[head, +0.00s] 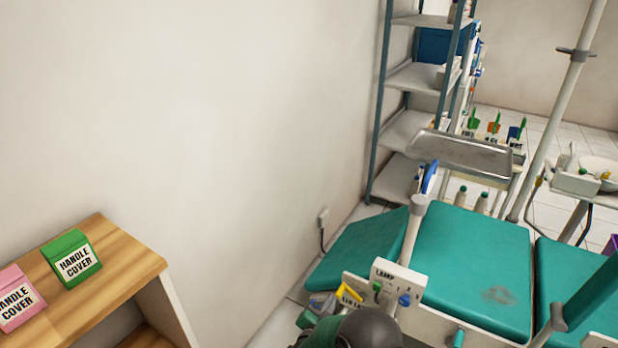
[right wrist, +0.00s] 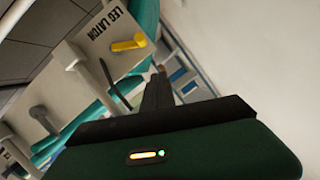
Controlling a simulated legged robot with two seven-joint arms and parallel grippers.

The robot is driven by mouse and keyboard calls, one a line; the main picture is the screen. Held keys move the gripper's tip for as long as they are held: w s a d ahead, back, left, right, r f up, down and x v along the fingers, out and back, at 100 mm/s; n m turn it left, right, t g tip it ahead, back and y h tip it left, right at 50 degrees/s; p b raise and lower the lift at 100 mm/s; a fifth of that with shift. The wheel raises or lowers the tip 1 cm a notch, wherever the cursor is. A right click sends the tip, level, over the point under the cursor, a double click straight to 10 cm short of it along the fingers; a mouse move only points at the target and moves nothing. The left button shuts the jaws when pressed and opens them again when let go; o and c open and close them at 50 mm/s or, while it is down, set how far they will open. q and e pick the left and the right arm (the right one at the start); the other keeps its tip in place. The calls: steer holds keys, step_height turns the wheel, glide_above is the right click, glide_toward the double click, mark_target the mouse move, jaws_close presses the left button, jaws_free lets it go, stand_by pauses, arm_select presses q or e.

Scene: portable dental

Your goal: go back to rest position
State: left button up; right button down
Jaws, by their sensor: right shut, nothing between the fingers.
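My right gripper (right wrist: 158,82) shows in the right wrist view as dark fingers closed together, with nothing between them. Behind the fingers is its wide dark green housing with a small lit indicator. In the head view only a grey and green part of my right arm shows at the bottom edge, just in front of the white control panel (head: 387,272); the fingertips are not clear there. In the right wrist view a yellow lever (right wrist: 128,44) on a white labelled panel (right wrist: 100,38) lies beyond and left of the fingers. My left gripper is not in view.
A green handle-cover box (head: 72,259) and a pink one (head: 17,298) stand on a wooden shelf (head: 130,262) at left. The teal dental chair (head: 475,265) fills the lower right. A metal tray (head: 462,152) and a shelving rack (head: 378,110) stand behind. Plain wall lies between.

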steer(key=s+r+n+g+y, duration=0.35)
steer(key=r+n+y, duration=0.25)
steer(key=r, duration=0.2)
steer(key=s+d+r+n+g+p, duration=0.15)
steer(key=s+d+g, duration=0.35)
steer(key=s, duration=0.8)
steer(key=s+d+r+n+g+p, duration=0.1)
steer(key=s+d+r+n+g, duration=0.15)
steer(key=s+d, duration=0.75)
steer(key=w+a+p+v, duration=0.1)
steer(key=a+p+v, duration=0.1)
steer(key=p+v, duration=0.9)
steer(key=w+a+p+v, duration=0.1)
steer(key=a+p+v, duration=0.1)
steer(key=p+v, duration=0.9)
steer(key=shift+a+r+p, duration=0.2)
steer(key=shift+r+p, duration=0.15)
steer(key=shift+r, duration=0.2)
